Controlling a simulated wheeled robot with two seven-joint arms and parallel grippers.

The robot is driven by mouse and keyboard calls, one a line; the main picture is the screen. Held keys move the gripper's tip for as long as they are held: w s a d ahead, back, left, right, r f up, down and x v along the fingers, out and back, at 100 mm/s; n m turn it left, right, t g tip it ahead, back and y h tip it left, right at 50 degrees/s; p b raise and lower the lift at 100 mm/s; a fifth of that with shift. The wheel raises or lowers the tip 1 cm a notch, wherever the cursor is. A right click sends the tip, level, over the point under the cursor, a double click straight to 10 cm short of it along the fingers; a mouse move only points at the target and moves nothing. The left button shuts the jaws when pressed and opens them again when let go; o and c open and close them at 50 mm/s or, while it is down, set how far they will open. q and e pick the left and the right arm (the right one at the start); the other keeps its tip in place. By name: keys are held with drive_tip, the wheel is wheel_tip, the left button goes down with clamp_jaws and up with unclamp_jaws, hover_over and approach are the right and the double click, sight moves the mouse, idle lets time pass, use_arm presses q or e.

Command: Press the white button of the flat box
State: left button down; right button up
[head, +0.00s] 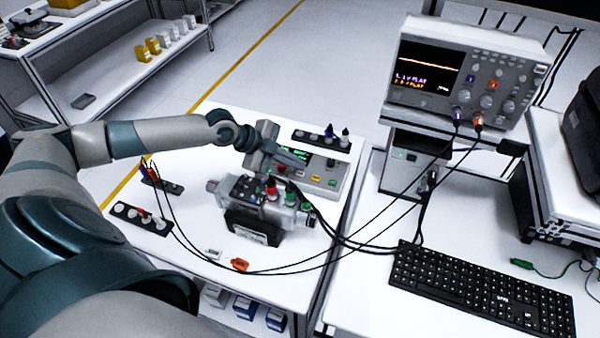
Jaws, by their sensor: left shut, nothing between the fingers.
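The flat box (343,168) is a light grey unit with a green-lit display and several small coloured buttons on its top, on the white table behind the servo. I cannot clearly pick out its white button; my gripper covers part of the box. My left gripper (297,159) is shut and empty, over the left part of the box. I cannot tell whether its tips touch the box. My right gripper is out of view.
A servo motor (246,193) with red and green connectors stands close in front of the gripper. A keyboard (480,290) lies front right.

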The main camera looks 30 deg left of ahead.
use_arm(q)
drive_tip(key=shift+f+b, duration=0.6)
drive_tip(key=shift+f, duration=0.25)
idle(1.2)
drive_tip(key=shift+r, duration=0.1)
idle(0.4)
drive_tip(key=shift+r+p, duration=0.6)
drive_tip(key=shift+r, duration=0.15)
wheel_tip(320, 180, up, 5)
drive_tip(key=p, duration=0.3)
idle(0.3)
idle(0.8)
